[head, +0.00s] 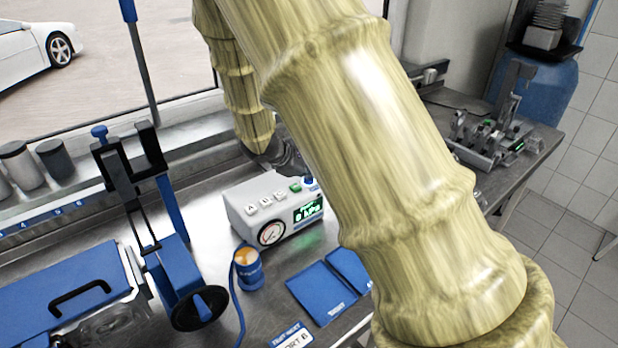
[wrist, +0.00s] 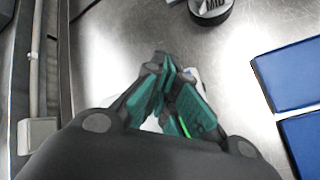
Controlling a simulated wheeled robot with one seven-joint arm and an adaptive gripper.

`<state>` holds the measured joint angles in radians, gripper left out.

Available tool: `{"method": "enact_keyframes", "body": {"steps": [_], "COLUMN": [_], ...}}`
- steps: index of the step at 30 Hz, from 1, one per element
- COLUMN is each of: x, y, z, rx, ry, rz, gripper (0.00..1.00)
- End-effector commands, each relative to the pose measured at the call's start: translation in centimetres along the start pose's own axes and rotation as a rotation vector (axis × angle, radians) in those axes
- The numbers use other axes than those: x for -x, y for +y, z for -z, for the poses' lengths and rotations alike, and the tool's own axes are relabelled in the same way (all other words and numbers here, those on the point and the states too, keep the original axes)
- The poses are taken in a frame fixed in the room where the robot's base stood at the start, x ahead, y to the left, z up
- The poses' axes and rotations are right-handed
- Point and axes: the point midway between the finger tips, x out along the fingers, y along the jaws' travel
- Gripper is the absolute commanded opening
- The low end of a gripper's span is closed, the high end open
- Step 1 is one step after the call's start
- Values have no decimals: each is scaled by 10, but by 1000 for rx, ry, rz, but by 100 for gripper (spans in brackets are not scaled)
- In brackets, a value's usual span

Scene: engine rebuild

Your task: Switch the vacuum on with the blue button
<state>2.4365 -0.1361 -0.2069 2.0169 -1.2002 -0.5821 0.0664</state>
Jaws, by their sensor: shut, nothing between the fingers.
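The vacuum unit (head: 258,210) is a white box on the metal bench in the head view. Its front has a round gauge and a green-lit display that seems to read 0 kPa. Its top has several white buttons, a green one (head: 295,187) and the blue button (head: 309,182) at the right end. My gripper (head: 293,163) is just behind and above that end, partly hidden by my arm. In the wrist view its teal-padded fingers (wrist: 164,64) are closed together and empty. They hide most of what lies below; contact with the button cannot be told.
An orange-topped blue canister (head: 248,270) and blue mats (head: 318,293) lie in front of the unit. A blue-black stand (head: 175,265) is at left. A black round part (wrist: 210,10) shows at the top of the wrist view. A metal fixture (head: 492,140) stands at right.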

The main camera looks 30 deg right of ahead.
Motion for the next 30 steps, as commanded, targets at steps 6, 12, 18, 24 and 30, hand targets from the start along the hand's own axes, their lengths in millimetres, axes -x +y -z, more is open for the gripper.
{"method": "enact_keyframes", "body": {"steps": [6,12,18,24,30], "x": [7,18,28,39,42], "y": [5,13,20,28,31], "z": [-5,-13,-20,-28,-31], "rx": [1,-1,0,0,0], "ry": [0,0,0,0,0], "rz": [-1,-1,-1,-1,0], "gripper": [0,0,0,0,0]}}
